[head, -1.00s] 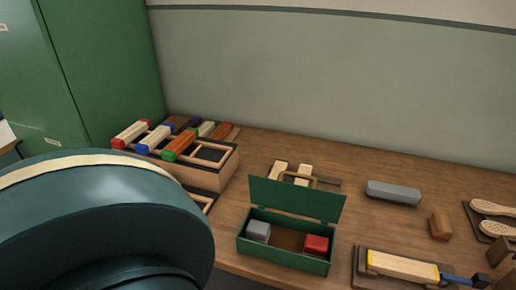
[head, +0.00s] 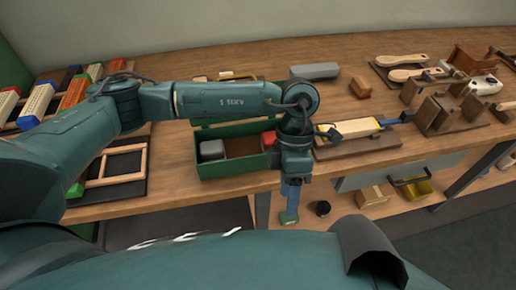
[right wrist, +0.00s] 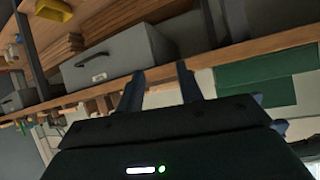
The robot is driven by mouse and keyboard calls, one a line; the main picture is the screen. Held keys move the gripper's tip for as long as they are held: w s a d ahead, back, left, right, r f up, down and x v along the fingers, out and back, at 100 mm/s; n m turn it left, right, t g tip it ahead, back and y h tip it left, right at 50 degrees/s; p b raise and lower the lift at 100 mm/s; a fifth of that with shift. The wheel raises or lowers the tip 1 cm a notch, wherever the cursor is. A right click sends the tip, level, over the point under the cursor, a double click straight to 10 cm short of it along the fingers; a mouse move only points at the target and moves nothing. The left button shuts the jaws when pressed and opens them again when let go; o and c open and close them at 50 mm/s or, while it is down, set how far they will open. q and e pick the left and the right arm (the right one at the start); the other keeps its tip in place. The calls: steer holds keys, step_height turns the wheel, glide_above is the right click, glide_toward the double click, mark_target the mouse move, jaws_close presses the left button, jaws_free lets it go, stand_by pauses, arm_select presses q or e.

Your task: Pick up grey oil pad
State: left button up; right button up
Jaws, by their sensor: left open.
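The grey oil pad (head: 212,150) is a small grey block in the left end of an open green box (head: 240,168) on the bench. A red block (head: 269,140) is at the box's right end, partly hidden by my arm. My left arm passes over the back of the box and hides much of its raised lid. My left gripper (head: 289,214) points down in front of the bench edge, right of the box, open and apart from the pad. In the right wrist view, my right gripper (right wrist: 160,72) has its fingers apart with nothing between them.
A grey bar (head: 315,71) and a brown block (head: 360,87) lie behind the box. Wooden frames (head: 122,163) are at left. A grey drawer (right wrist: 115,62) shows under the bench.

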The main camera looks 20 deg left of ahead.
arm_select(q)
steer(key=w+a+r+t+y, duration=0.1)
steer(key=w+a+t+y, duration=0.15)
steer(key=w+a, duration=0.3)
steer(key=n+t+y, duration=0.1)
steer(key=y, duration=0.4)
glide_toward(213, 147)
steer(key=b+x, duration=0.1)
steer(key=x, duration=0.3)
steer(key=shift+s+f+b, duration=0.1)
steer(key=shift+f+b, duration=0.2)
steer(key=shift+p+x, duration=0.3)
steer(key=shift+x, duration=2.8)
steer(key=shift+a+r, duration=0.1)
steer(key=shift+a, duration=0.1)
steer(key=c, duration=0.8)
